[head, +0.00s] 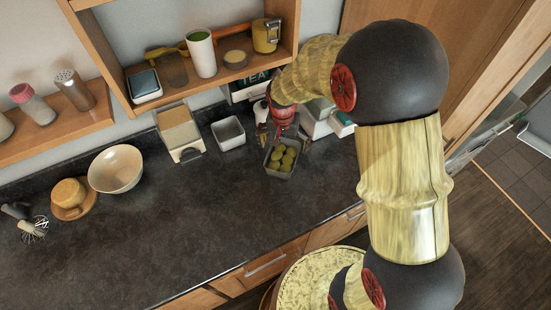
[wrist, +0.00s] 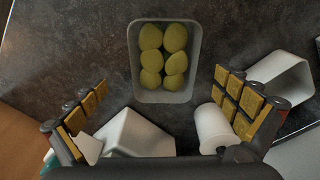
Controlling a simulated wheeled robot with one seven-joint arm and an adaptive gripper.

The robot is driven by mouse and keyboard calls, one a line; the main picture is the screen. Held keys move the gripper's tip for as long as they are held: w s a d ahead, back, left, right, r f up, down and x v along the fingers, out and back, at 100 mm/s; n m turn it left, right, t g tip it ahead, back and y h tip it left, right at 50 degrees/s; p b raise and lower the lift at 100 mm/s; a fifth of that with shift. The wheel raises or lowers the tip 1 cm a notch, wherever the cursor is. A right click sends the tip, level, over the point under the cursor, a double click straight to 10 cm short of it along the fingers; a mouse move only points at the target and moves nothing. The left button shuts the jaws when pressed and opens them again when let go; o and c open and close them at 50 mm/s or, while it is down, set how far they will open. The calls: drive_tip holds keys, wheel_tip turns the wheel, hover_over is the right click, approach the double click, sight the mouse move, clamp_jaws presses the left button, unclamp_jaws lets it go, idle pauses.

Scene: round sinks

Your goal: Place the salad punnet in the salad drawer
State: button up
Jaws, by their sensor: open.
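A small grey open tub (head: 281,158) holding several yellow-green round pieces stands on the dark worktop; I take it for the salad punnet. It also shows in the wrist view (wrist: 165,88), at top centre and upright. My gripper (head: 283,128) is above and just behind the tub in the head view. In the wrist view my gripper (wrist: 162,82) is open, with its fingers wide apart on either side and nothing between them gripped. I cannot make out a salad drawer for sure; a fridge-like opening (head: 492,122) shows at far right, partly behind my arm.
Close to my gripper are a white empty container (head: 228,133), a white box (wrist: 137,135) and a white cylinder (wrist: 212,128). A bowl (head: 116,168) and a cup on a saucer (head: 70,194) stand left. A wooden shelf (head: 205,82) overhangs the back. The worktop's front is clear.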

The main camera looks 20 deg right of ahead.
sight(282, 157)
drive_tip(key=shift+f+m, duration=0.3)
drive_tip(key=shift+w+d+f+b, duration=0.1)
drive_tip(key=shift+w+f, duration=0.1)
drive_tip(key=shift+f, duration=1)
drive_tip(key=shift+w+a+f+b, duration=0.15)
drive_tip(key=shift+w+f, duration=0.1)
drive_tip(key=shift+f, duration=0.9)
drive_tip(key=shift+w+d+f+b, duration=0.1)
drive_tip(key=shift+w+d+f, duration=0.1)
drive_tip(key=shift+f, duration=1)
drive_tip(key=c, duration=1.4)
drive_tip(key=shift+r, duration=0.1)
